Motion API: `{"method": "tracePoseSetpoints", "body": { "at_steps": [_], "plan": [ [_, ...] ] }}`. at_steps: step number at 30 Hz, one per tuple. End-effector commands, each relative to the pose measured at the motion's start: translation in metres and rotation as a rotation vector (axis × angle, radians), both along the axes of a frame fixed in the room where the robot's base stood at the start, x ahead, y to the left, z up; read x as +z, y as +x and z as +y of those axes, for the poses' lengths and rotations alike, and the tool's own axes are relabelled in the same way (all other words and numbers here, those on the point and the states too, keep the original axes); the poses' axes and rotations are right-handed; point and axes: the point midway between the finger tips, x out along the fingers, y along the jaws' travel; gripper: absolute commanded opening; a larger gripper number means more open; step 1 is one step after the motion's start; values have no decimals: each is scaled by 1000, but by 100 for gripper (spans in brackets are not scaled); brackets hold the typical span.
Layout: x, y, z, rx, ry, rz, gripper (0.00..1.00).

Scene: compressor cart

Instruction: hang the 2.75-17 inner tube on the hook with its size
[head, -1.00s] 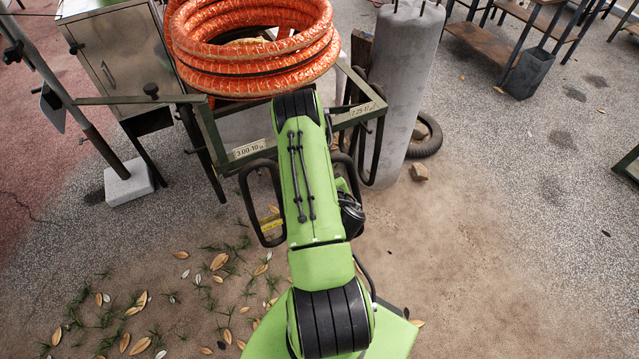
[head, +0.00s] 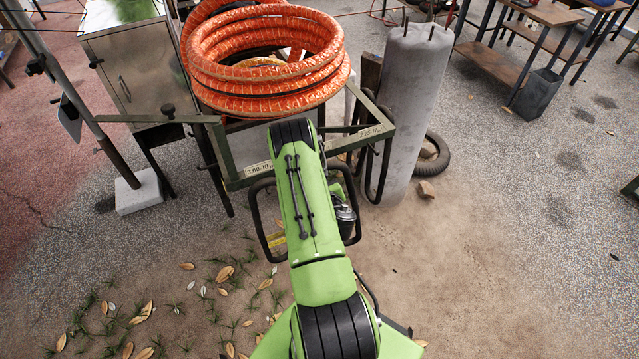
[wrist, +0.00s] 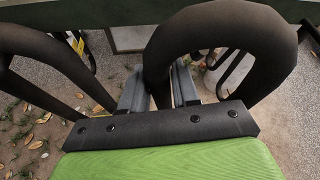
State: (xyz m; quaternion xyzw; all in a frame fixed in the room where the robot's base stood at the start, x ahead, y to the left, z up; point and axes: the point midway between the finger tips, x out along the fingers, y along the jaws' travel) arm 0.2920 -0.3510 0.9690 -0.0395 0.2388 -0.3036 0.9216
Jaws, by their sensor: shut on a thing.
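A black inner tube (wrist: 222,28) arches up at the right of the wrist view, with one leg passing down between my fingers. My gripper (wrist: 158,88) is shut on it; in the head view the arm hides the gripper. Black tube loops (head: 258,228) show on both sides of my arm in the head view, the left one with a yellow tag (head: 277,239). I cannot tell whether these are all one tube. The green rack frame (head: 345,140) has a 3.00-10 label (head: 258,169) at left and a label (head: 370,131) at right that seems to end in 17. A black tube (head: 386,168) hangs below the right label.
A coiled orange hose (head: 335,85) lies on top of the rack. A concrete column (head: 408,100) stands close at its right, with a tyre (head: 436,165) and a stone (head: 426,189) on the ground. A metal cabinet (head: 135,65) is at left. Ground at the lower right is clear.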

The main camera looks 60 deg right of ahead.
Motion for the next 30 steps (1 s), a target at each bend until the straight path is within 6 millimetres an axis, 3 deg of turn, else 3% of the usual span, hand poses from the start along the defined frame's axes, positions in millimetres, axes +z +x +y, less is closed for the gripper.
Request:
{"method": "tracePoseSetpoints", "body": {
  "at_steps": [13,24,30],
  "plan": [
    [1,24,-13,7,-4,3,0],
    [-25,34,-20,2,-3,2,0],
    [-28,35,-20,1,-2,0,0]
  ]
}}
